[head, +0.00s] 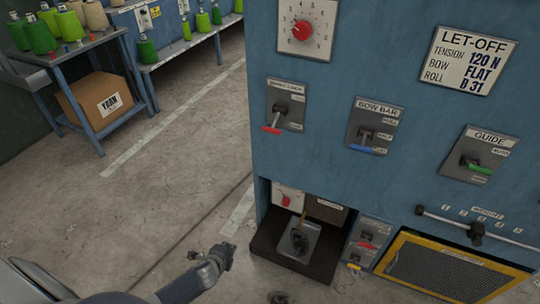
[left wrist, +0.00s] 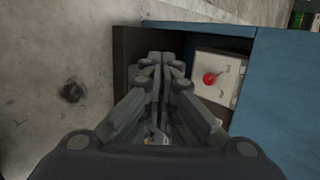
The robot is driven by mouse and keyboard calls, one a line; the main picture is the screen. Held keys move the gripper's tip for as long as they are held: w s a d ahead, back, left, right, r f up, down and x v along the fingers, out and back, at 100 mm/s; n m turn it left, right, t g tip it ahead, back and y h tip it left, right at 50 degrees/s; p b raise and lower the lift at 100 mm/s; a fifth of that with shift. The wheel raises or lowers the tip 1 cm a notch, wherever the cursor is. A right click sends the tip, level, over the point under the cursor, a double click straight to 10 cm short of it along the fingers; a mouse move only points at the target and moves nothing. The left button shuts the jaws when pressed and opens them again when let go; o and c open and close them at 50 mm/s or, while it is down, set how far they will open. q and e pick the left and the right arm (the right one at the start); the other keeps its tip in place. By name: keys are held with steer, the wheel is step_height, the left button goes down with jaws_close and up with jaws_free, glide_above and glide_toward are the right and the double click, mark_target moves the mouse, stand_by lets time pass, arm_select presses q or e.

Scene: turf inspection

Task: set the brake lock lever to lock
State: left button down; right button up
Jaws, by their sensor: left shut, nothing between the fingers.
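A red-tipped lever (head: 271,130) sits on a grey plate (head: 285,104) at the upper left of the blue machine's front. Its label is too small to read surely, so I cannot confirm it is the brake lock. The lever slants down to the left, its tip at the plate's lower edge. My left gripper (head: 222,258) is shut and empty, low in front of the machine and left of its dark recess, apart from the lever. In the left wrist view its closed fingers (left wrist: 162,65) point towards the recess. My right gripper is not in view.
The recess (head: 268,243) holds a red knob (head: 286,200), also in the left wrist view (left wrist: 210,79), and a pedal-like plate (head: 299,241). Blue-handled BOW BAR (head: 368,149) and green-handled GUIDE (head: 480,169) levers are to the right. Open floor lies left; a table (head: 92,50) stands behind.

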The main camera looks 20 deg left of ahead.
arm_select(q)
steer(key=w+r+m+t+b, duration=0.6)
steer(key=w+r+m+b, duration=0.35)
steer(key=w+r, duration=0.4)
steer(key=w+d+r+m+t+h+b, duration=0.1)
steer(key=w+d+r+m+t+b, duration=0.1)
steer(key=r, duration=0.4)
steer(key=w+d+r+m+t+h+b, duration=0.1)
steer(key=w+d+r+m+t+b, duration=0.1)
steer(key=r+m+b, duration=0.2)
step_height(320, 180, up, 2)
steer(key=m, duration=0.3)
steer(key=shift+w+d+r, duration=0.15)
steer(key=shift+d+r, duration=0.1)
steer(key=shift+d, duration=0.15)
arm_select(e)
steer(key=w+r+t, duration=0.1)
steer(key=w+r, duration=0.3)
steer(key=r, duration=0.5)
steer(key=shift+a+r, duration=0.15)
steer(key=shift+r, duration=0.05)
arm_select(q)
steer(key=shift+m, duration=0.25)
